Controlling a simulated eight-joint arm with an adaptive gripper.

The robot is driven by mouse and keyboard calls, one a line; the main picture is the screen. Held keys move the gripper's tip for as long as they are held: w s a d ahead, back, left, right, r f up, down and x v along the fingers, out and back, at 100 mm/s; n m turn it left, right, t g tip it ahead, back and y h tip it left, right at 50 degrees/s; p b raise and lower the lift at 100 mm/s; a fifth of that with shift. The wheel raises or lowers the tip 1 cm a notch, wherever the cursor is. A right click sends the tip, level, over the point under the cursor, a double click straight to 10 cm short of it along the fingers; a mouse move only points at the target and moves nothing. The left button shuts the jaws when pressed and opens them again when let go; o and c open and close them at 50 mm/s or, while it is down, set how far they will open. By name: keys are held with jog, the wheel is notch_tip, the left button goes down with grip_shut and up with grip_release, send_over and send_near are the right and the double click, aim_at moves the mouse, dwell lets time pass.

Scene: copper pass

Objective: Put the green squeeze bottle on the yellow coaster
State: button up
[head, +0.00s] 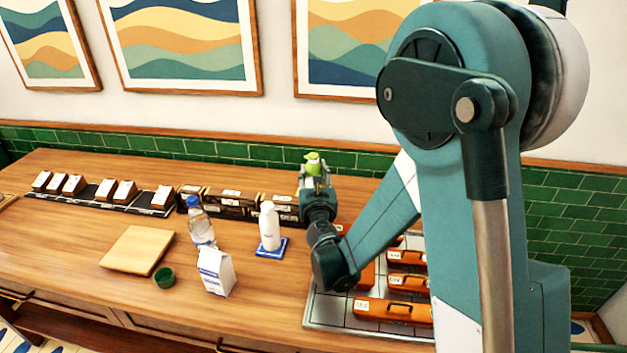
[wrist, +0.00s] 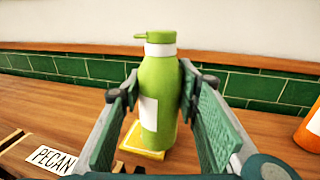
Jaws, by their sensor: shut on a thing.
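The green squeeze bottle (wrist: 160,88) has a green spout cap, a white neck band and a white label. It is upright between the fingers of my gripper (wrist: 160,108), which is shut on it. In the head view the bottle's top (head: 313,162) shows above my gripper (head: 317,184) near the back of the counter. The yellow coaster (wrist: 139,152) shows under and around the bottle's base in the wrist view. I cannot tell whether the base touches it. The coaster is hidden in the head view.
A white bottle (head: 269,227) stands on a blue coaster (head: 272,247). A clear bottle (head: 200,222), a white carton (head: 216,271), a green cup (head: 164,278) and a wooden board (head: 137,250) are to the left. Orange cases (head: 393,311) lie at right. A PECAN label (wrist: 51,160) is near.

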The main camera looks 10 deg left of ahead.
jog(key=shift+f+b, duration=0.3)
jog(key=shift+f, duration=1.15)
jog(key=shift+f, duration=0.15)
jog(key=o, duration=1)
jog(key=shift+s+r, duration=0.2)
jog(key=v, duration=1.1)
jog(key=shift+s+f+p, duration=0.1)
jog(key=shift+s+p, duration=0.25)
jog(key=shift+p, duration=0.05)
jog(key=shift+d, duration=0.1)
